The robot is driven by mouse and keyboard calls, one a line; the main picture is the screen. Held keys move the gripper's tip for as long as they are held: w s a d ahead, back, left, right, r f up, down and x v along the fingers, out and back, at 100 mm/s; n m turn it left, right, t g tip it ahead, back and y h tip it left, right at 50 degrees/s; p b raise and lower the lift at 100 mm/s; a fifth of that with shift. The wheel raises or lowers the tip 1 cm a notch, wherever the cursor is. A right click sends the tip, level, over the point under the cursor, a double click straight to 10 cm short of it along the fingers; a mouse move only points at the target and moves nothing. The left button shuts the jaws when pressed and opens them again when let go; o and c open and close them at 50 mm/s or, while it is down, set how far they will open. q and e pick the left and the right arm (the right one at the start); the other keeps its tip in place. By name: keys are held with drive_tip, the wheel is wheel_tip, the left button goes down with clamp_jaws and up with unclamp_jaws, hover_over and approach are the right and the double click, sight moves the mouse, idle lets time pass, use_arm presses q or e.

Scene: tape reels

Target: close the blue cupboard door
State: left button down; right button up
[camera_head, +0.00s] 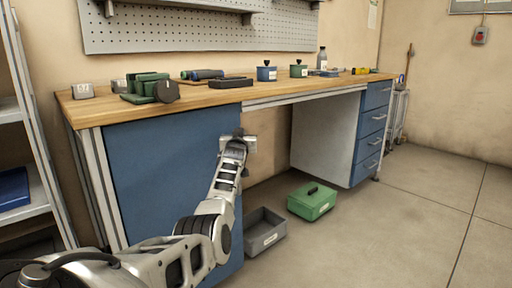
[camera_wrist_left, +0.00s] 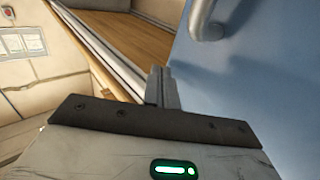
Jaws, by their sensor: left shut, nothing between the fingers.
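The blue cupboard door (camera_head: 160,170) is under the left end of the workbench. In the head view its top edge runs along just below the benchtop's front edge, and it looks closed or nearly so. I cannot tell whether a small gap is left at its right edge. My left gripper (camera_head: 240,142) is at the door's upper right edge, shut and empty. In the left wrist view the shut fingers (camera_wrist_left: 162,88) are beside the blue door face (camera_wrist_left: 250,95), with a grey handle (camera_wrist_left: 208,25) above. Contact is unclear. My right gripper is not in view.
The wooden benchtop (camera_head: 215,95) bears a green device (camera_head: 150,88), blue and green containers and tools. A grey bin (camera_head: 264,232) and a green box (camera_head: 312,201) are on the floor to the right. A blue drawer unit (camera_head: 372,123) stands farther right. The floor at right is clear.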

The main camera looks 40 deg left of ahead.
use_arm(q)
drive_tip(key=d+p, duration=0.2)
drive_tip(key=d, duration=1.1)
drive_tip(key=shift+s+f+p, duration=0.2)
drive_tip(key=shift+f+p, duration=0.2)
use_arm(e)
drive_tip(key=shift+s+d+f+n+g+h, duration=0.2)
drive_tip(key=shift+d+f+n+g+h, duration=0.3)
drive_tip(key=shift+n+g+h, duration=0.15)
